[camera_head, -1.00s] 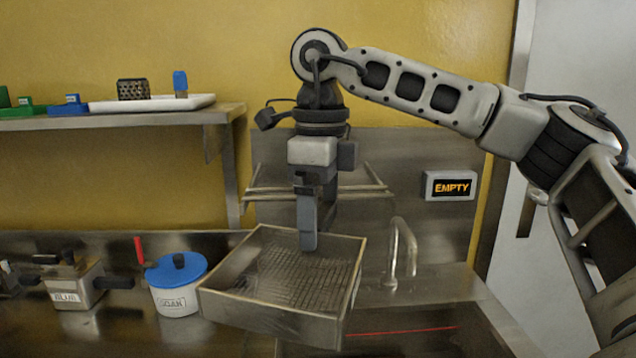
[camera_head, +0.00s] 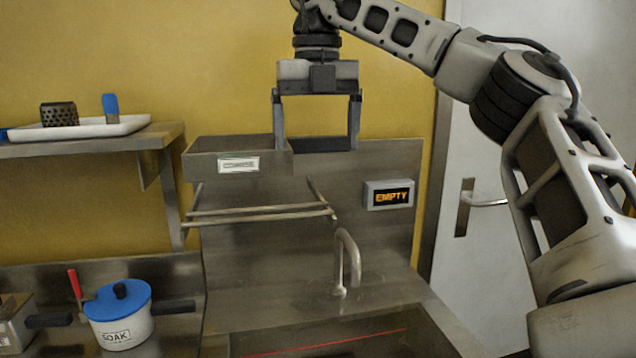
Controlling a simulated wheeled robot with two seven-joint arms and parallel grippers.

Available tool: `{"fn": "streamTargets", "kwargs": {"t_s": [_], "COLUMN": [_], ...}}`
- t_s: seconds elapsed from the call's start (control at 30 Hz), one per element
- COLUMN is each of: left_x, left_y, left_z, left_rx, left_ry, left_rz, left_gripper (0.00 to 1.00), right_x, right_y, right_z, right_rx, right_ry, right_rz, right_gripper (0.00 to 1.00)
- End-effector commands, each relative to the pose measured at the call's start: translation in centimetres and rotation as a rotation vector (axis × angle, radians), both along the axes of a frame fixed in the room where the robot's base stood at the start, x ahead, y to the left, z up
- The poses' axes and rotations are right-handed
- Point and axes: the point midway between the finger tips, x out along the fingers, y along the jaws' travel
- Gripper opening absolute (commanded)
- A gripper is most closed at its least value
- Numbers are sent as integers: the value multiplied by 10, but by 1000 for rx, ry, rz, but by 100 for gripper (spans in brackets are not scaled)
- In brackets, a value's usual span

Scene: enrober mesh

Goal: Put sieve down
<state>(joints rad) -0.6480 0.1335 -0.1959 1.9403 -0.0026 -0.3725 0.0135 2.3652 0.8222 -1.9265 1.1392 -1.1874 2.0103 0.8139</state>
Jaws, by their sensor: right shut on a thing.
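The sieve (camera_head: 225,163), a shallow square steel tray, is held high in front of the steel splashback. I see it nearly edge-on, with a white label (camera_head: 238,165) on its near wall; the mesh is hidden. My right gripper (camera_head: 316,143) points down from above, its fingers at the right part of the sieve, shut on it. The exact grip contact is hard to see. My left gripper is not in view.
A bar rack (camera_head: 260,213) juts from the splashback below the sieve. A tap (camera_head: 350,255), an EMPTY sign (camera_head: 389,195) and a blue-lidded SOAK pot (camera_head: 120,310) are nearby. A wall shelf (camera_head: 90,145) with a white tray is at left.

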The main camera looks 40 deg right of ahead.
Motion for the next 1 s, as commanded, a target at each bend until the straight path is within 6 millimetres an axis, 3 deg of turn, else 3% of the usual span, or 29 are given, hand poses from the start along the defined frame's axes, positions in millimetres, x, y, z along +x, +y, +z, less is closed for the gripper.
{"fn": "streamTargets", "kwargs": {"t_s": [0.1, 0.3, 0.53, 0.73, 1.0], "left_x": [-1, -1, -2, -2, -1], "left_y": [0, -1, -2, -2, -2], "left_z": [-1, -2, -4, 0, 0], "left_rx": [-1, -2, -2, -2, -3], "left_ry": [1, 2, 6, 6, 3], "left_rz": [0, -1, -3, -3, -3], "left_gripper": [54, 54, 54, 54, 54], "right_x": [13, 26, 32, 31, 32], "right_y": [-19, -37, -45, -46, -45], "right_z": [-25, -51, -64, -90, -93], "right_rx": [5, 2, 0, -1, 0], "right_ry": [7, 1, 1, 0, -2], "right_rz": [1, 2, 2, 3, 2], "right_gripper": [60, 60, 60, 60, 60]}}
